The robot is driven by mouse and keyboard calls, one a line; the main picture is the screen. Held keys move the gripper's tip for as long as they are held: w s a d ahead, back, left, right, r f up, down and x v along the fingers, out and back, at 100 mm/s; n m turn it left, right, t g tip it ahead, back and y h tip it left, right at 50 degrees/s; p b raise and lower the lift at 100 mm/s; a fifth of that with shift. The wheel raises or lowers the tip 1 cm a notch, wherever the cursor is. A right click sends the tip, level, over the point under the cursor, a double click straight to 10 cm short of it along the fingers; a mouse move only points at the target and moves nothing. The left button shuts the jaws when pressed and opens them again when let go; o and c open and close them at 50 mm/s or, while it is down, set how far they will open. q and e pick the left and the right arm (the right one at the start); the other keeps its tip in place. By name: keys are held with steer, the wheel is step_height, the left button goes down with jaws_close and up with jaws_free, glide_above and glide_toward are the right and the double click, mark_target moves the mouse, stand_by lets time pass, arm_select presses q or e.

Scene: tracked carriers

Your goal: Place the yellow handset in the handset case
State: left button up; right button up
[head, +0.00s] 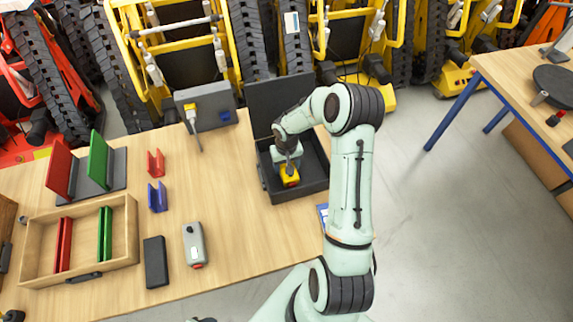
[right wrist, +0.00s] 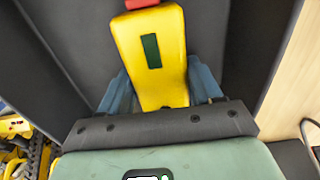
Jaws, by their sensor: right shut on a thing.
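The yellow handset (head: 290,180) is in my right gripper (head: 288,166), inside the outline of the open black handset case (head: 263,172). The case stands on the wooden table with its lid raised at the back. In the right wrist view the yellow handset (right wrist: 152,70) has a dark window and a red end. The two blue-grey fingers of the right gripper (right wrist: 160,92) close on its sides. The dark case surface (right wrist: 70,40) lies around it. I cannot tell whether the handset touches the case floor. My left gripper is not in view.
A grey box (head: 215,118) with a yellow device stands left of the case. A grey handset (head: 194,245), a black block (head: 155,262) and a wooden tray (head: 82,276) are further left. The tabletop before the case is clear. Tracked carriers (head: 260,40) stand behind the table.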

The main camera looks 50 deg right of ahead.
steer(key=shift+f, duration=0.2)
steer(key=o, duration=1.2)
steer(key=shift+r, duration=0.1)
steer(key=shift+r, duration=0.3)
step_height(320, 180, up, 12)
steer(key=shift+f, duration=0.2)
